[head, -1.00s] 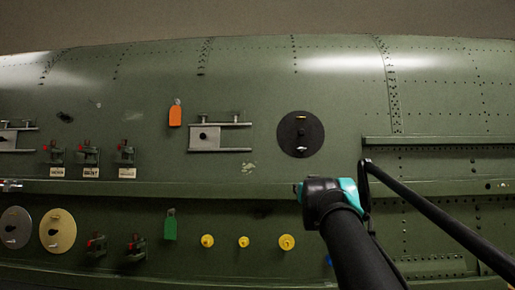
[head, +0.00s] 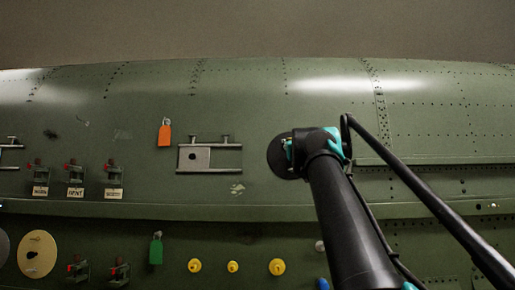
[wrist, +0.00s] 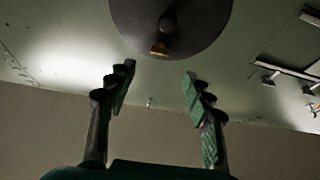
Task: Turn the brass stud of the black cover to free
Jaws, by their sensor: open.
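The black cover (head: 277,158) is a round disc on the green fuselage skin. In the head view my arm's end hides most of it, and only its left part shows. In the wrist view the black cover (wrist: 190,32) fills the top middle, with a dark round knob (wrist: 168,22) at its centre. The brass stud (wrist: 159,50) shows near the disc's edge, just below the knob in the picture. My gripper (wrist: 158,80) is open and empty, its two green-padded fingers apart. The stud appears between and beyond the fingertips, with no contact visible. In the head view the fingers are hidden.
A metal slide bracket (head: 210,156) and an orange tag (head: 165,133) lie left of the cover. Labelled red-tipped latches (head: 75,178) sit further left. Yellow plugs (head: 277,267) and a green tag (head: 156,249) are below the ledge (head: 200,208). The skin above is clear.

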